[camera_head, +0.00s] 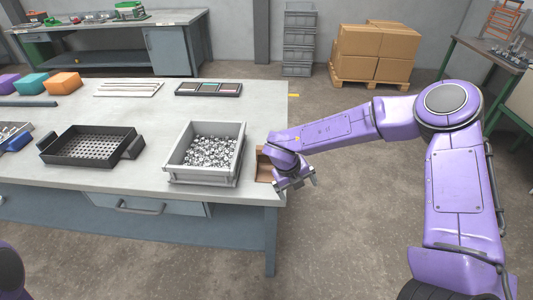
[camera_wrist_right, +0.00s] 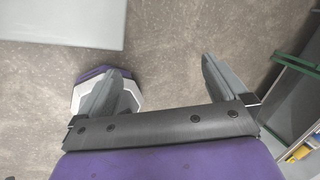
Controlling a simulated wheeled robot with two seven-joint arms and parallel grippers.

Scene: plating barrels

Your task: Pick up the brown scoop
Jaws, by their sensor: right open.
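The brown scoop (camera_head: 264,166) is on the right end of the workbench, beside the grey bin, and is largely hidden behind my right wrist in the head view. My right gripper (camera_head: 300,185) is at the bench's right edge, just right of the scoop, with its fingers pointing down and apart. In the right wrist view my right gripper (camera_wrist_right: 165,85) is open and empty, with floor between its fingers. The scoop does not show in that view. My left gripper is not in view.
A grey bin (camera_head: 170,178) of shiny metal parts stands left of the scoop. A black perforated tray (camera_head: 60,160) lies farther left. A flat dark case (camera_head: 208,89) and pale strips (camera_head: 128,89) lie at the back. The bench (camera_head: 150,112) is clear between them.

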